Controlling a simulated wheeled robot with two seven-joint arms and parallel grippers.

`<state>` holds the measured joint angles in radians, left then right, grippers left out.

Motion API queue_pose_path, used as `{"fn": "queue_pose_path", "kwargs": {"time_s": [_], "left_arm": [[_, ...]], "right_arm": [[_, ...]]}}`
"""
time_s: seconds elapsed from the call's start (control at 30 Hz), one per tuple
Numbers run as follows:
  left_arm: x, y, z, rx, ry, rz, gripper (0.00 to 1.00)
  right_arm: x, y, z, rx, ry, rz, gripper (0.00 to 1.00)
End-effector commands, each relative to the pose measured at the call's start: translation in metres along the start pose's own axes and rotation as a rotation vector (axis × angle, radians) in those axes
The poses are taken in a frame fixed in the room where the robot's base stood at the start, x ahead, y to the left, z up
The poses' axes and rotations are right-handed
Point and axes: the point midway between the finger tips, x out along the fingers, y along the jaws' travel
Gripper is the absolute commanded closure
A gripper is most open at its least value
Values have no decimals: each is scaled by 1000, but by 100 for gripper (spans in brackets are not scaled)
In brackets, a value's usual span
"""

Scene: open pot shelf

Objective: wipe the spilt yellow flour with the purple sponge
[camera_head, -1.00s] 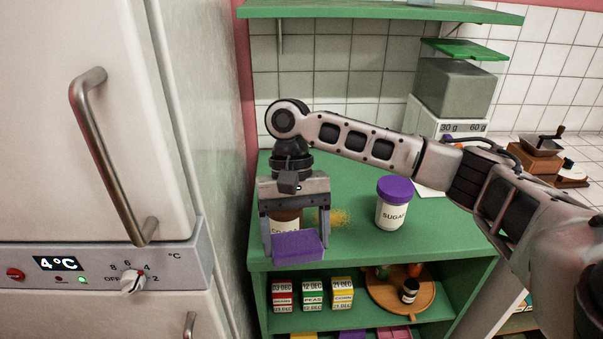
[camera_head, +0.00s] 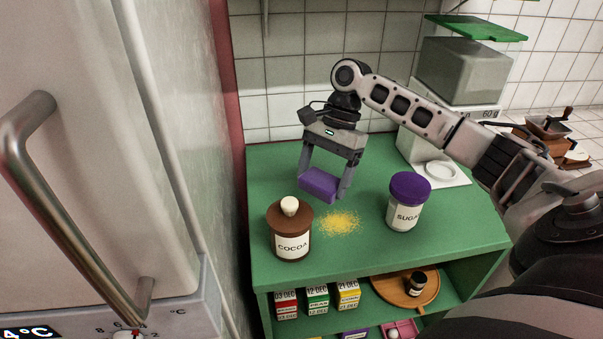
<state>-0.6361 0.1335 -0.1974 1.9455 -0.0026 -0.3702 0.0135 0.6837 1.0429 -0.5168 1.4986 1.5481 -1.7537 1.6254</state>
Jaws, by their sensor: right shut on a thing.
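The purple sponge (camera_head: 319,185) is held between the two fingers of my right gripper (camera_head: 322,186), which is shut on it. The sponge is just behind the yellow flour (camera_head: 339,223) and slightly to its left in the picture; I cannot tell whether it touches the counter. The flour lies as a loose patch on the green counter top (camera_head: 350,258), between the cocoa jar (camera_head: 290,232) on the left and the sugar jar (camera_head: 408,204) on the right. My left gripper does not show.
A fridge with a metal handle (camera_head: 42,165) stands at the left. A scale (camera_head: 455,112) with a grey box is at the back right. Small labelled boxes (camera_head: 317,298) and a round wooden tray (camera_head: 423,297) are on the shelf below. The counter's front strip is clear.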

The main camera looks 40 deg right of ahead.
Motion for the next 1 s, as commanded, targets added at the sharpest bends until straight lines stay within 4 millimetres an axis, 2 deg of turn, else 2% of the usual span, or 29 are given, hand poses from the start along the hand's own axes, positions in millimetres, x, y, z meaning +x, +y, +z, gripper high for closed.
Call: {"fn": "queue_pose_path", "kwargs": {"time_s": [0.03, 0.23, 0.57, 1.0], "left_arm": [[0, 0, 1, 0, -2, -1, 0], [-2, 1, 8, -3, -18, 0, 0], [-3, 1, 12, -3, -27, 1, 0], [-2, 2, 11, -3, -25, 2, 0]], "right_arm": [[8, 1, -3, 2, 0, 4, 45], [30, 1, -12, 0, 0, 3, 45], [51, 2, -21, -2, 2, 3, 45], [89, 2, -36, -3, 2, 3, 45]]}}
